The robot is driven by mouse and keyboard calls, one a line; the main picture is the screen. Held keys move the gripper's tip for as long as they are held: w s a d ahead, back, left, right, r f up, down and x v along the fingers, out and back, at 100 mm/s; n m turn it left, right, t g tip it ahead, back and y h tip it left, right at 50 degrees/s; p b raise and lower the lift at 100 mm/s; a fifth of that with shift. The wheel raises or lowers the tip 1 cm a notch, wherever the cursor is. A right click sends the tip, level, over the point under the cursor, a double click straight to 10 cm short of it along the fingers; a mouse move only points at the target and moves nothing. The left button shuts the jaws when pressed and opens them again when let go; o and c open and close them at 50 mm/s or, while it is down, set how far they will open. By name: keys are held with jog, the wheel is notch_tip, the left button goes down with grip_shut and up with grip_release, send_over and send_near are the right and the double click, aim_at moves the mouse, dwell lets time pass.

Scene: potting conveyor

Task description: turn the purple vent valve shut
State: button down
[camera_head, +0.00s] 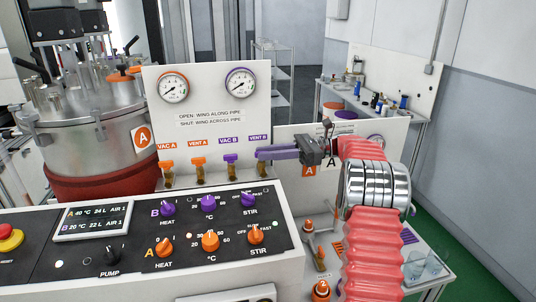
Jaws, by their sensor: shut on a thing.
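The purple vent valve stands under the label VENT B at the right end of the valve row. Its brass body (263,170) shows below my gripper, while its purple wing is mostly hidden by the fingers. My gripper (262,153) reaches in from the right with its fingers level and is shut on the wing. I cannot tell from this view whether the wing lies along or across its pipe. A sign (208,118) above reads open: wing along pipe, shut: wing across pipe.
The purple VAC B valve (231,159) stands close to the left of my fingers. The orange VENT A (199,163) and VAC A (168,163) valves are further left. The control panel (130,262) with several knobs lies in front. A steel tank (90,125) stands at left.

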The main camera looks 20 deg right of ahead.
jog(key=c, duration=1.9)
grip_release()
jog(key=shift+o, duration=0.2)
notch_tip(320, 180, up, 10)
jog(key=shift+a, duration=0.1)
